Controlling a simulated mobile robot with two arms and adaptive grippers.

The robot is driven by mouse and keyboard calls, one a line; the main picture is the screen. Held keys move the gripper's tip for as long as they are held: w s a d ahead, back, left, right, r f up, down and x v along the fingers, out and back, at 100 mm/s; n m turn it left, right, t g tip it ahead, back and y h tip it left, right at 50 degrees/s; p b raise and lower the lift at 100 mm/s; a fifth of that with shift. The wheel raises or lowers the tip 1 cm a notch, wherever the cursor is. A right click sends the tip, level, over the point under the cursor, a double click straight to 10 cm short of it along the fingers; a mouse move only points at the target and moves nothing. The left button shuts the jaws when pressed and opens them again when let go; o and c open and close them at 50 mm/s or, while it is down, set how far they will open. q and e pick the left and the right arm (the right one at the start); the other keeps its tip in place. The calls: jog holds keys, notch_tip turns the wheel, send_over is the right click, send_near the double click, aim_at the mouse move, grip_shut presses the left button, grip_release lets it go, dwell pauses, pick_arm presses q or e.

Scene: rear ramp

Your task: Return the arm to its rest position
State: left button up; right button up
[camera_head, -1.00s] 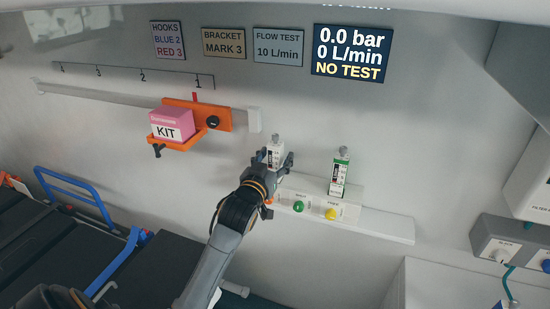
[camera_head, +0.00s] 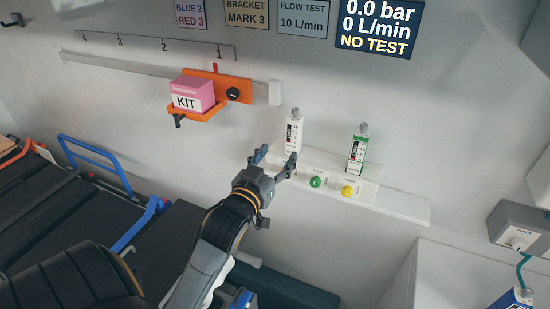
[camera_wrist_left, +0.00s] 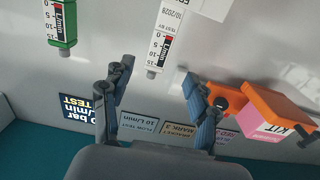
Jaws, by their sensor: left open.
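My left arm comes in from the lower left in the head view. Its gripper (camera_head: 275,160) is open and empty, with its fingers spread just in front of and below the white flowmeter (camera_head: 293,134). The fingers look apart from it. In the left wrist view the open fingers (camera_wrist_left: 160,95) show with nothing between them, and the white flowmeter (camera_wrist_left: 156,52) is beyond them, upside down in that picture. A flowmeter with green ends (camera_head: 357,150) stands to the right on the same white rail (camera_head: 400,206). My right gripper is not in view.
An orange bracket (camera_head: 237,82) on the wall rail holds a pink KIT box (camera_head: 192,95). Green (camera_head: 316,182) and yellow (camera_head: 347,190) knobs sit below the flowmeters. A display (camera_head: 376,26) reads NO TEST. A blue-railed stretcher (camera_head: 95,160) lies left; a grey valve box (camera_head: 520,228) is right.

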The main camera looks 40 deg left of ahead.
pick_arm(q)
jog(key=shift+s, duration=0.25)
jog(key=shift+f, duration=0.1)
dwell(0.3)
notch_tip(320, 180, down, 22)
jog(key=w+d+m+g+h+b, duration=0.1)
jog(key=w+d+g+h, duration=0.1)
jog(key=d+g, duration=0.15)
jog(key=s+d+f+m+g+h, duration=0.1)
jog(key=s+f+g, duration=0.15)
jog(key=f, duration=0.55)
jog(key=s+d+f+g, duration=0.1)
jog(key=s+f, duration=0.2)
jog(key=f, duration=0.5)
jog(key=s+d+f+m+g+h, duration=0.1)
jog(key=s+d+f, duration=0.15)
jog(key=f, duration=0.55)
jog(key=s+d+f+g+b, duration=0.2)
jog(key=s+f+g, duration=0.2)
jog(key=s+f, duration=0.95)
jog(key=s+f+g, duration=0.1)
jog(key=s+f, duration=0.2)
jog(key=s, duration=0.4)
jog(key=s+d+f+m+g, duration=0.1)
jog(key=s+f+g, duration=0.1)
jog(key=s, duration=0.5)
jog(key=s+f+m+g, duration=0.1)
jog(key=s+f, duration=0.4)
jog(key=s, duration=0.2)
jog(key=shift+s+d, duration=0.2)
